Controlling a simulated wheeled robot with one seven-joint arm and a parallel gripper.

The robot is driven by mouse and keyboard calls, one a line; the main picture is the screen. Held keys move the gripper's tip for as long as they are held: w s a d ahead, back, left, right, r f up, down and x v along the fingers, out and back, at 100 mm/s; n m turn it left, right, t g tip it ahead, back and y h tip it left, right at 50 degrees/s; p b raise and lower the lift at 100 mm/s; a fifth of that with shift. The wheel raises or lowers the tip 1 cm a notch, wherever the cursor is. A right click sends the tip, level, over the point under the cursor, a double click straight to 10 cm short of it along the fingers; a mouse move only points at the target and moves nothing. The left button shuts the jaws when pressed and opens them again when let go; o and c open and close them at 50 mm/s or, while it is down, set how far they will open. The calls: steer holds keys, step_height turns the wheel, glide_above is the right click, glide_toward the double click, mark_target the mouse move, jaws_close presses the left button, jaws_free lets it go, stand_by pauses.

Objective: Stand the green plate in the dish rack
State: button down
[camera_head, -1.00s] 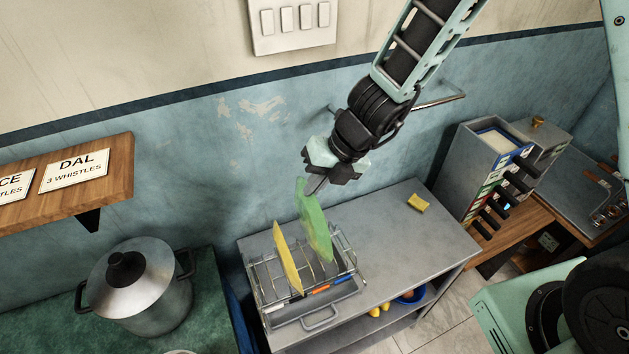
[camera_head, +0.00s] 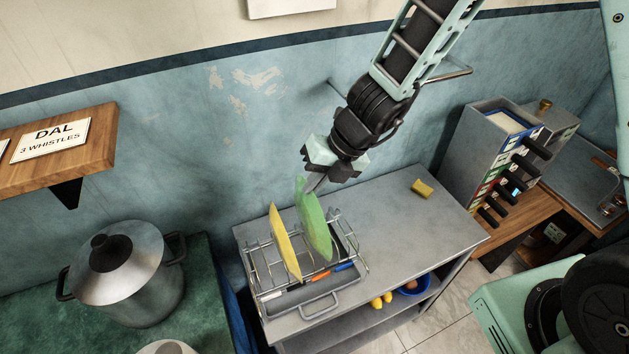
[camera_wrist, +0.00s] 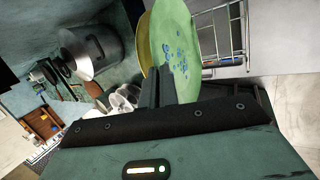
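The green plate (camera_head: 312,222) is upright on edge at the dish rack, to the right of a yellow plate (camera_head: 284,243). The wire dish rack (camera_head: 316,306) sits on the grey metal table. My gripper (camera_head: 314,184) is at the top edge of the green plate, with its fingers shut on it. In the wrist view the green plate (camera_wrist: 176,50) reaches up from between the dark fingers (camera_wrist: 160,88), its speckled face showing. The plate's lower edge is down among the rack wires; whether it rests on the rack floor I cannot tell.
A lidded steel pot (camera_head: 122,270) stands on the green counter at left. A wooden shelf (camera_head: 60,160) juts from the wall. A dispenser box (camera_head: 495,150) stands at right.

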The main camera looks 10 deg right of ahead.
steer(key=shift+f+b, duration=1.85)
steer(key=shift+f, duration=0.4)
steer(key=c, duration=1.6)
jaws_free()
